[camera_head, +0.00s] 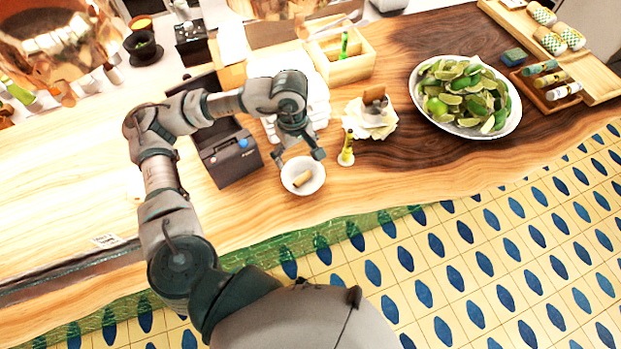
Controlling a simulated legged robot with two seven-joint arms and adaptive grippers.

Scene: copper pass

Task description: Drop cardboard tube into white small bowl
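The white small bowl (313,184) stands near the counter's front edge, at the middle of the view. A short tan cardboard tube (301,178) lies inside it, tilted. My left gripper (298,158) is just above and behind the bowl, with its fingers spread apart and nothing between them. The tube is apart from the fingers. My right gripper is not in view.
A dark printer-like box (231,158) stands left of the bowl. A small yellow bottle (346,150) stands to its right, near a napkin holder (374,108). A large plate of limes (418,83) is further right.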

